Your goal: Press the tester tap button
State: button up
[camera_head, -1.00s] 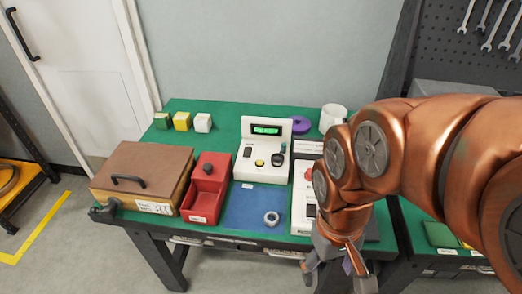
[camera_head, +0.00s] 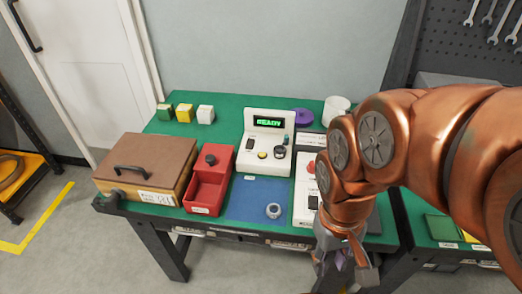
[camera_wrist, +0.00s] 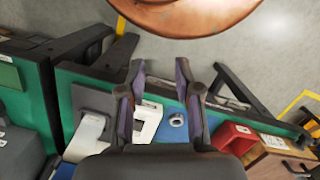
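The white tester (camera_head: 265,160) stands at the back middle of the green table. Its green display (camera_head: 269,122) reads READY, and a small yellow button (camera_head: 262,155) and a black knob (camera_head: 279,152) sit on its sloped front. A second white unit (camera_head: 303,205) with a red button (camera_head: 311,167) stands to its right, partly hidden by my arm. Which button is the tap button I cannot tell. My gripper (camera_head: 345,266) hangs at the table's front edge, right of the blue mat. In the wrist view my gripper (camera_wrist: 160,72) has its fingers apart with nothing between them.
A metal ring (camera_head: 273,211) lies on the blue mat (camera_head: 245,203). A red bin (camera_head: 201,208) and a brown lidded box (camera_head: 150,165) stand left. Three small blocks, a purple disc (camera_head: 302,117) and a white cup (camera_head: 338,108) sit at the back.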

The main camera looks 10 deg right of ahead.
grip_shut()
dwell(1.2)
